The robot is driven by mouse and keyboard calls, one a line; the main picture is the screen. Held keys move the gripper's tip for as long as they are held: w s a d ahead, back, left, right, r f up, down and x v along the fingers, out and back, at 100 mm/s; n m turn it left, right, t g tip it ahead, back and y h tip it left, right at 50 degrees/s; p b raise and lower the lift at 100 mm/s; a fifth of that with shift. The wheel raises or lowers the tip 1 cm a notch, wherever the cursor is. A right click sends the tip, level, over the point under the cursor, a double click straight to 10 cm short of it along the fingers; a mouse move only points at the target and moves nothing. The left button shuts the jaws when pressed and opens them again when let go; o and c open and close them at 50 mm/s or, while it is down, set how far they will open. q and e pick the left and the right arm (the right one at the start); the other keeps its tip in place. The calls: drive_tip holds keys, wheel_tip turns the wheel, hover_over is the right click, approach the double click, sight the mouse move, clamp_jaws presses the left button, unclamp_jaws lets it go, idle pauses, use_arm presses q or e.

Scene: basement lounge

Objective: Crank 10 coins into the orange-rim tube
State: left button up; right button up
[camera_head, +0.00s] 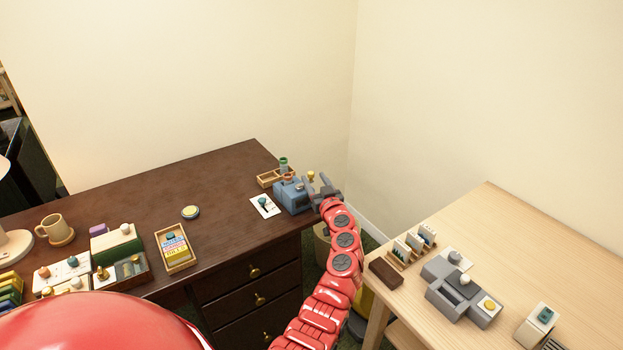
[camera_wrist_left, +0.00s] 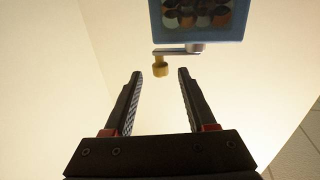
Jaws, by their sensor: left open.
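The blue coin machine (camera_head: 291,197) stands at the right end of the dark desk, with a small orange-brown part (camera_head: 288,178) on top; I cannot tell whether this is the orange-rim tube. My left gripper (camera_head: 318,181) is at the machine's right side. In the left wrist view, the blue machine (camera_wrist_left: 237,36) shows a window with several round coin-like pieces. Its grey crank arm (camera_wrist_left: 175,51) carries a yellow knob (camera_wrist_left: 161,69). My left gripper (camera_wrist_left: 160,75) is open, with the knob in line between its fingertips, not gripped. My right gripper is out of view.
A wooden tray (camera_head: 264,183) with a green-rimmed tube (camera_head: 283,164) stands behind the machine. A white card (camera_head: 264,207) lies left of it. A pale table (camera_head: 550,250) with grey devices (camera_head: 464,289) is at the right. The desk's middle is mostly clear.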

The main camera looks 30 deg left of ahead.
sight(312, 176)
use_arm(q)
drive_tip(key=x, duration=0.2)
drive_tip(key=shift+w+a+f+b, duration=0.15)
drive_tip(key=shift+a+b, duration=0.1)
drive_tip(key=shift+b, duration=0.15)
drive_tip(key=shift+w+a+r, duration=0.2)
drive_tip(key=shift+w+a, duration=0.15)
drive_tip(key=shift+a, duration=0.15)
clamp_jaws()
